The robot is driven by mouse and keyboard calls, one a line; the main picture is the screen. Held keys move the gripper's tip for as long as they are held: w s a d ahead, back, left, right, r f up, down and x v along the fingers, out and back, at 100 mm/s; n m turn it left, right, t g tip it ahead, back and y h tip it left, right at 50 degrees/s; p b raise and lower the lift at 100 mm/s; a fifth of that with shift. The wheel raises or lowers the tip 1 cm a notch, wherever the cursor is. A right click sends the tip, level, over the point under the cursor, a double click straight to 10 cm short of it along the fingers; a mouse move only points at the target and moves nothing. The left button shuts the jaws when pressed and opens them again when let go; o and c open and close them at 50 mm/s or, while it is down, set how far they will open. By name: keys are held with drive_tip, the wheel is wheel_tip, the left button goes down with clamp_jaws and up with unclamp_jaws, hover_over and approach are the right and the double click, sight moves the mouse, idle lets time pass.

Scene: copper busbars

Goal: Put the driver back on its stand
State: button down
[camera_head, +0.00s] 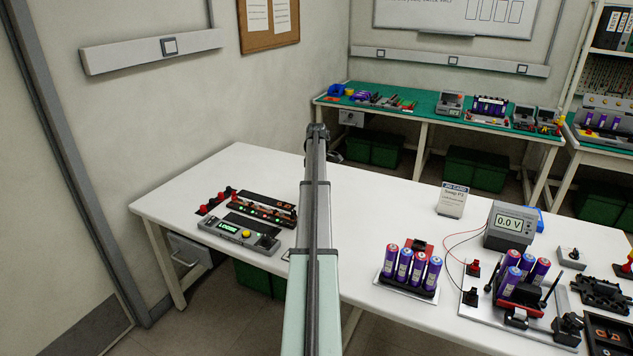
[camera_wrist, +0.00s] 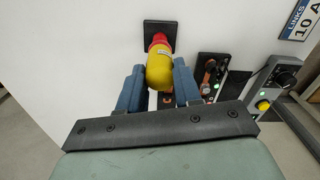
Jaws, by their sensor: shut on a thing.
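The driver (camera_wrist: 159,70) has a yellow body and a red end. In the wrist view it sits between the two blue fingers of my gripper (camera_wrist: 158,76), which is shut on it. The red end points toward a black square base (camera_wrist: 150,27), which looks like the stand, on the white table. I cannot tell whether the red end touches this base or is above it. In the head view my arm covers the middle of the picture, and neither the driver nor my gripper's fingers can be made out.
A black busbar fixture (camera_head: 262,208) and a grey unit reading LOOSE (camera_head: 238,234) lie on the white table (camera_head: 250,165) at left. Purple battery cells (camera_head: 412,266) and a meter (camera_head: 509,225) stand at right. A LINKS sign (camera_wrist: 300,22) shows in the wrist view.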

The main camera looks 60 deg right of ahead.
drive_tip(key=c, duration=0.7)
unclamp_jaws()
drive_tip(key=shift+r, duration=3)
